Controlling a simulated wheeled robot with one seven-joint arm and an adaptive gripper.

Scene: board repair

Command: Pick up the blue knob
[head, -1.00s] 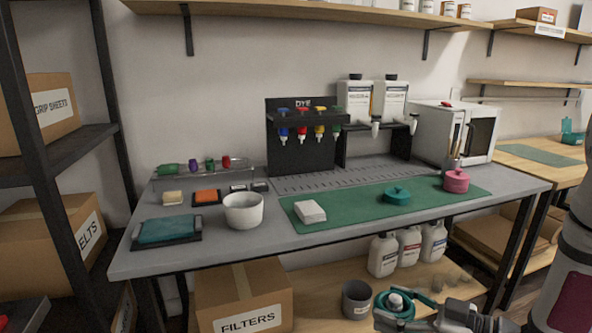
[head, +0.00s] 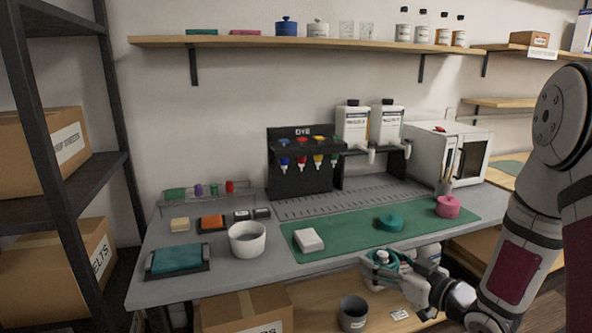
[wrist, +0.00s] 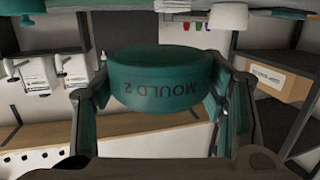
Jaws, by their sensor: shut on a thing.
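My gripper (head: 385,266) is shut on a round teal piece marked "MOULD 2" (wrist: 165,82), which sits between the two fingers in the wrist view, its lettering upside down. In the head view they are in front of the table's front edge, at lower right, and the piece is small and partly covered by the fingers. Blue shows in two places, both apart from my gripper: the leftmost tap (head: 284,159) of the black dye rack, and a blue lidded pot (head: 287,27) with a small top knob on the high wall shelf. I cannot tell which is the named knob.
The grey table (head: 225,285) holds a green mat (head: 352,238) with a teal round piece (head: 388,222), a pink pot (head: 448,206) and a white block (head: 309,240). A white bowl (head: 247,239) stands left. A grey cup (head: 353,312) stands on the lower shelf.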

